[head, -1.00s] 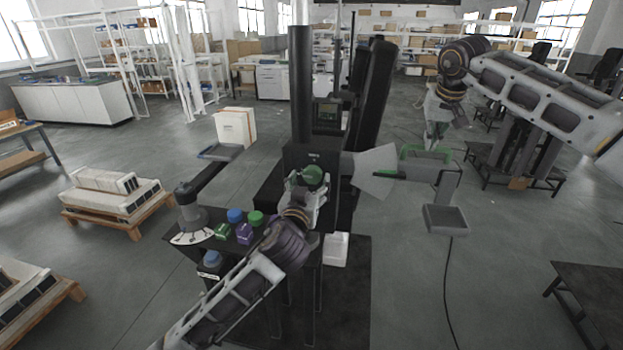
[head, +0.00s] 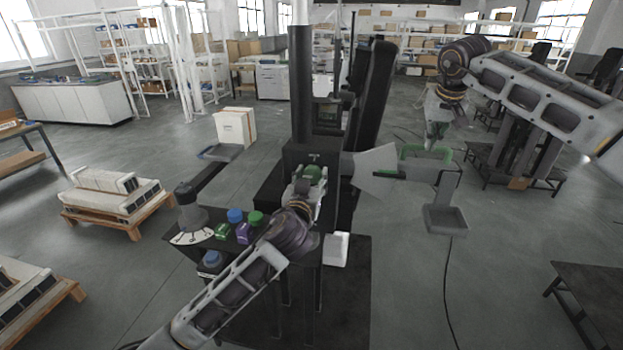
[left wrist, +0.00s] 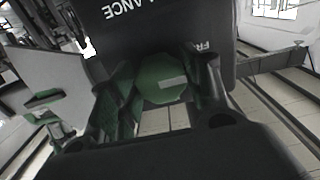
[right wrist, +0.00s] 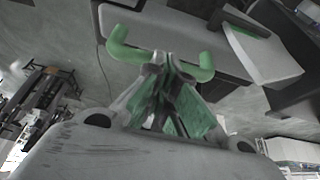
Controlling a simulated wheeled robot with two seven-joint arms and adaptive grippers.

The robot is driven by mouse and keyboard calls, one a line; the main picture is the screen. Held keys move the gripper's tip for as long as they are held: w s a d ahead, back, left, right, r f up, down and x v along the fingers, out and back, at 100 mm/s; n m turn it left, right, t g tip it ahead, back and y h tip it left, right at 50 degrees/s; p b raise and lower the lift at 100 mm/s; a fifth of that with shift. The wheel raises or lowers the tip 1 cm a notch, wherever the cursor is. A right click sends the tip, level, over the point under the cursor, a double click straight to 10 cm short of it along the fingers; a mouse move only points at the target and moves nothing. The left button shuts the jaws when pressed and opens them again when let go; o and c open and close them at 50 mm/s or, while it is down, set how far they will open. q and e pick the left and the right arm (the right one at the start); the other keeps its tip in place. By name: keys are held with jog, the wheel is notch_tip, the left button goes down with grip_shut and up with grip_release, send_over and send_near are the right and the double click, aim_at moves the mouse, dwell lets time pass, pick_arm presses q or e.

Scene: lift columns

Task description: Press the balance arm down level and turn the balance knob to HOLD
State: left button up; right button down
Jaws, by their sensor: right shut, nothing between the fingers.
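The balance knob is green with a white mark; it shows in the head view (head: 313,174) and the left wrist view (left wrist: 163,82). The white mark points toward the partly hidden "FR…" lettering. My left gripper (left wrist: 167,90) is open, a finger on each side of the knob; I cannot tell whether they touch it. The balance arm (head: 398,175) sticks out to the right of the dark column, with a green handle (head: 425,152) toward its outer end. My right gripper (head: 435,146) is shut and empty over this handle (right wrist: 117,42); contact is unclear.
A grey pan (head: 446,219) hangs below the arm's outer end. A pale plate (head: 375,165) stands beside the column. At the left, a small bench holds a grey dial device (head: 190,212) and several coloured blocks. A white container (head: 336,248) stands below my left gripper.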

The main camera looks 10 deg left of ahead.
pick_arm(q)
jog(key=c, duration=0.4)
pick_arm(e)
jog(key=shift+f, duration=0.1)
pick_arm(q)
jog(key=shift+m, duration=0.4)
jog(key=m, duration=0.3)
jog(key=shift+a+m, duration=0.1)
jog(key=shift+m, duration=0.2)
jog(key=m, duration=0.9)
jog(key=shift+a, duration=0.1)
jog(key=shift+r+m, duration=0.1)
jog(key=shift+m, duration=2.2)
